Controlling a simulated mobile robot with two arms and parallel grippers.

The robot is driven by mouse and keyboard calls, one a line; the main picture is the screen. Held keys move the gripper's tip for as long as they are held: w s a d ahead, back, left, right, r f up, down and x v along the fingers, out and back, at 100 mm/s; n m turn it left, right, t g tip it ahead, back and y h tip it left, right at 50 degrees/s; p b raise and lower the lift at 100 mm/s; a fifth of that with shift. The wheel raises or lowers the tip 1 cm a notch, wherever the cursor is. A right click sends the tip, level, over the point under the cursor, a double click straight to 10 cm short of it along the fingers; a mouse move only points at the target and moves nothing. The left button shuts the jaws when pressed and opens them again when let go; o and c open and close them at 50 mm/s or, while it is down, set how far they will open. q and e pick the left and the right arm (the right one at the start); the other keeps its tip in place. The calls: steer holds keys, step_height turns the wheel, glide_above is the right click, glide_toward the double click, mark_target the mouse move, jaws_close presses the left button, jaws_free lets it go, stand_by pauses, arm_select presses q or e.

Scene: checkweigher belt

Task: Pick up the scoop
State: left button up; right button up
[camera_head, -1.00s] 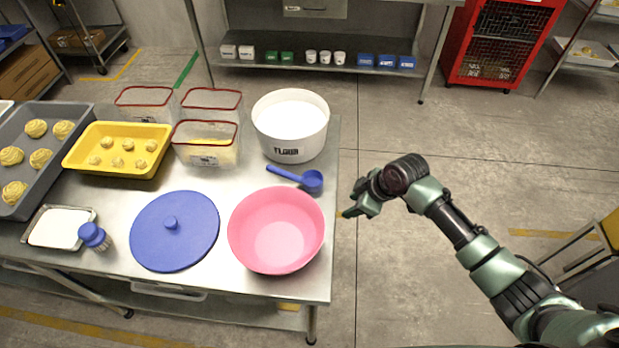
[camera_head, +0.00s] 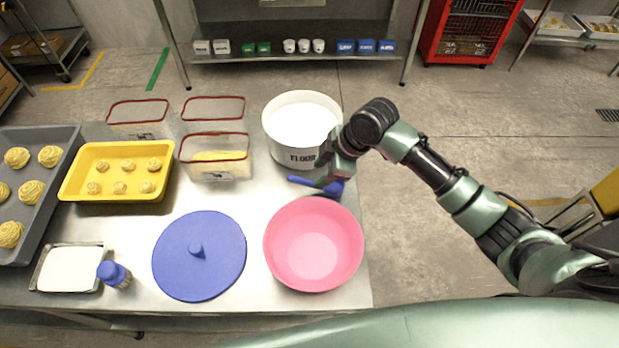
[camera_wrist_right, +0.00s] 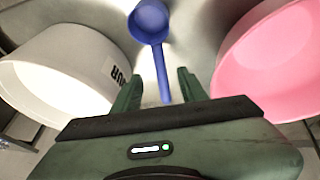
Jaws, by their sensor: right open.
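The blue scoop (camera_head: 333,187) lies on the steel table between the white flour tub (camera_head: 301,128) and the pink bowl (camera_head: 313,244). In the head view my right gripper (camera_head: 328,176) is over it and hides part of it. In the right wrist view the scoop's round cup (camera_wrist_right: 150,20) is at the top, and its handle (camera_wrist_right: 161,75) points down between the two green fingers of my right gripper (camera_wrist_right: 158,90). The fingers are apart, one on each side of the handle, and I see no contact. My left gripper is not in view.
The flour tub and pink bowl stand close on either side of my right gripper. A blue round lid (camera_head: 199,256), a yellow tray (camera_head: 117,171) of dough pieces and clear red-rimmed containers (camera_head: 215,157) fill the table to the left.

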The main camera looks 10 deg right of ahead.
mark_target(309, 182)
steer(key=shift+w+a+f, duration=0.15)
steer(key=shift+w+a, duration=0.05)
steer(key=shift+a, duration=0.2)
steer(key=shift+w+a+f, duration=0.15)
steer(key=shift+w+a, duration=0.05)
steer(key=shift+a, duration=0.2)
steer(key=f, duration=0.1)
steer(key=f+p, duration=0.2)
steer(key=shift+w+a+f, duration=0.1)
steer(key=shift+a+f, duration=0.15)
steer(key=shift+x, duration=1.2)
steer(key=shift+w+a+f, duration=0.15)
steer(key=shift+a, duration=0.05)
steer(key=shift+d, duration=0.15)
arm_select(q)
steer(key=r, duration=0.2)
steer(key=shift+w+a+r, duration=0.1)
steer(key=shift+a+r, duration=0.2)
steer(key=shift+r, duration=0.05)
arm_select(e)
jaws_close()
